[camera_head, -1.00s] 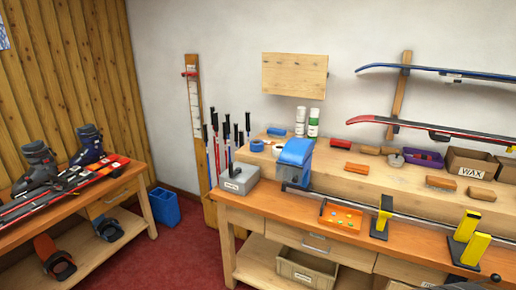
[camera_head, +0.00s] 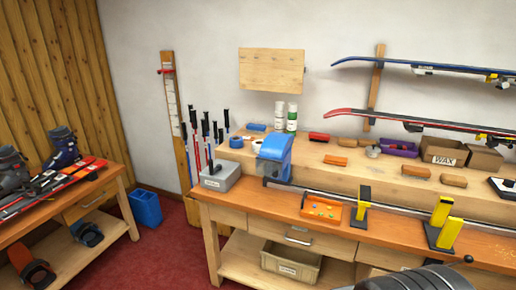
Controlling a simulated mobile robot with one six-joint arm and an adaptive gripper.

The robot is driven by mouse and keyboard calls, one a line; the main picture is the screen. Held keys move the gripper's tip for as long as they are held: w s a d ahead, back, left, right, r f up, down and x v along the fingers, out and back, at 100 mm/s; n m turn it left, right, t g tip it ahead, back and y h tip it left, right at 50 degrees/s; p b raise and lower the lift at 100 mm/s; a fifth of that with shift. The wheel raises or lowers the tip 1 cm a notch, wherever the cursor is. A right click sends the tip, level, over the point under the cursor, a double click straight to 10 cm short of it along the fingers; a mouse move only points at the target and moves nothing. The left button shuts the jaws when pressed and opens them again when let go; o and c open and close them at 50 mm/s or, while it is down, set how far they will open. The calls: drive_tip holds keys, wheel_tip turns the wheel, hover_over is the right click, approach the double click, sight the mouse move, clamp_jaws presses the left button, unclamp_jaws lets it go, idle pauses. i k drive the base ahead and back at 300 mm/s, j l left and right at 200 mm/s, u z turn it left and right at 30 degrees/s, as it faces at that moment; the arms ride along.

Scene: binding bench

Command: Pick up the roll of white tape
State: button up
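The roll of white tape (camera_head: 257,145) is a small pale ring on the raised back shelf of the workbench. It sits to the right of a blue roll (camera_head: 236,142), close behind the blue machine (camera_head: 274,156), which seems to hide part of it. A dark grey, rounded part of my arm shows at the bottom edge, right of centre, with a thin black piece beside it. It is far from the tape. I cannot make out the fingers or whether they hold anything.
Two white bottles (camera_head: 280,117) stand behind the tape. An orange tray (camera_head: 321,209) and yellow-black vise stands (camera_head: 361,207) line the bench front. A blue bin (camera_head: 146,207) stands on the red floor.

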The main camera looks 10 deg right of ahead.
sight(259, 147)
drive_tip(key=i+j+z, duration=0.5)
drive_tip(key=i+j, duration=0.4)
drive_tip(key=i, duration=0.35)
drive_tip(key=i+j+z, duration=0.5)
drive_tip(key=i+j, duration=0.6)
drive_tip(key=j, duration=0.25)
